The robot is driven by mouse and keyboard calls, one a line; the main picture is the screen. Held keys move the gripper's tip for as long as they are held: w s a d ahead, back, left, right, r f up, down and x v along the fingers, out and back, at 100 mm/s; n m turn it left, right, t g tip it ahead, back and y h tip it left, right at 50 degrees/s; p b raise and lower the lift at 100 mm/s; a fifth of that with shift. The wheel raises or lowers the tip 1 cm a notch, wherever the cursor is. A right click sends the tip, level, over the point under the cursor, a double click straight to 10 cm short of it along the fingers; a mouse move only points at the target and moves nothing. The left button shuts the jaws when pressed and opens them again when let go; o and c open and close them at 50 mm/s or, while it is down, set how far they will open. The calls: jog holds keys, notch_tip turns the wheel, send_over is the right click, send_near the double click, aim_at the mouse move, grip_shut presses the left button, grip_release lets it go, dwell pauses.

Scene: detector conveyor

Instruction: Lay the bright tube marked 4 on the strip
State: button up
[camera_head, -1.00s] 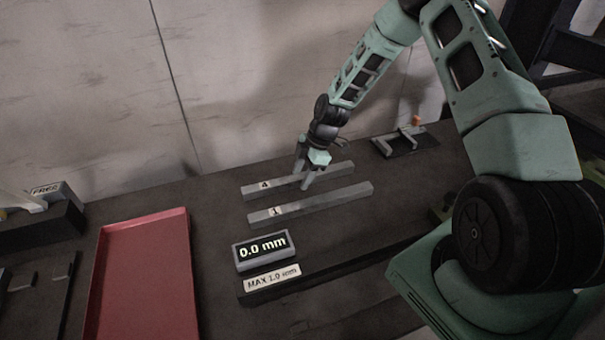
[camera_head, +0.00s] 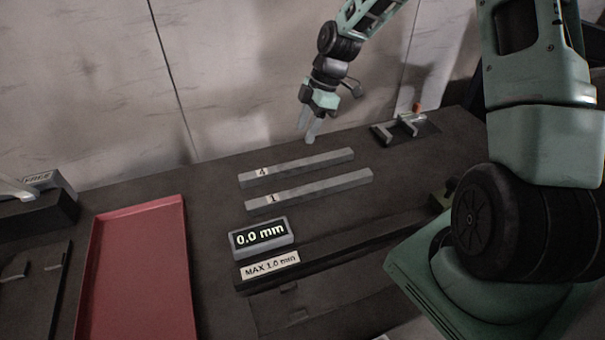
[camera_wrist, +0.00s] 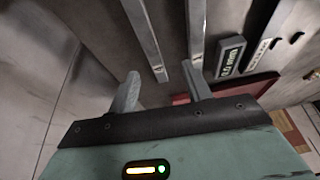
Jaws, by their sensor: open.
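The tube marked 4 (camera_head: 305,167) is a pale grey square bar lying on the dark table, behind and parallel to a similar tube marked 1 (camera_head: 318,188). In the wrist view, tube 4 (camera_wrist: 147,42) is the left bar and tube 1 (camera_wrist: 196,38) the right one. A long dark strip (camera_head: 365,236) runs in front of them, with a "MAX 1.0 mm" label at its left end; no tube lies on it. My gripper (camera_head: 309,138) is open and empty, raised above and behind tube 4, fingers pointing down. It also shows in the wrist view (camera_wrist: 163,85).
A display (camera_head: 262,238) reading 0.0 mm stands between tube 1 and the strip. A red tray (camera_head: 183,235) lies at left, with dark fixtures beyond it. A small clamp-like fixture (camera_head: 405,130) stands at back right. The wall is close behind the table.

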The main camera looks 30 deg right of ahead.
jog(key=s+a+r+m+g+h, duration=0.1)
jog(key=s+a+r+m, duration=0.1)
jog(key=s+a+r, duration=0.35)
jog(key=s+a+r+m+h, duration=0.1)
jog(key=s+a+r, duration=0.1)
jog(key=s+a, duration=0.7)
jog(key=s+a+r+m, duration=0.1)
jog(key=s+a+m, duration=0.1)
jog(key=s, duration=0.5)
jog(key=s+a+r+m+h, duration=0.1)
jog(key=s+a+r+m, duration=0.1)
jog(key=s+a, duration=0.3)
jog(key=s, duration=0.3)
jog(key=shift+m+t+h, duration=0.3)
